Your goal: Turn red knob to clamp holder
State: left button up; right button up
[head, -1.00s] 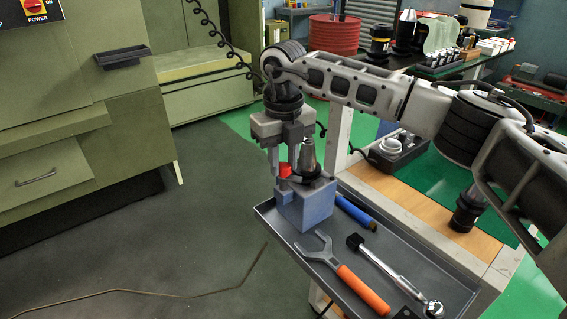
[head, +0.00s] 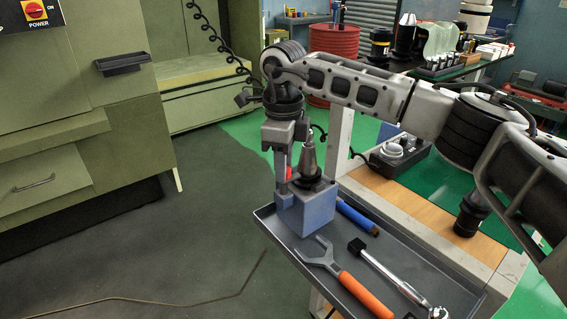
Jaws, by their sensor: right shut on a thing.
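The red knob (head: 289,173) sits on the left side of the blue-grey clamp block (head: 308,212), mostly hidden behind a finger. A grey tapered tool holder (head: 308,160) stands upright in the top of the block. My right gripper (head: 285,178) points straight down and is shut on the red knob, with its fingers seen nearly edge-on just left of the tool holder. My left gripper is not in view.
The block stands on a grey tray (head: 452,277) with an orange-handled spanner (head: 362,292), a ratchet wrench (head: 395,277) and a blue cylinder (head: 357,216). A grey control box (head: 400,154) lies on the wooden shelf behind. Open floor is to the left.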

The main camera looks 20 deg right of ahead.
jog(key=shift+r+n, duration=0.1)
jog(key=shift+n, duration=0.2)
dwell(0.4)
jog(key=o, duration=1)
notch_tip(320, 180, up, 16)
jog(key=shift+b, duration=0.45)
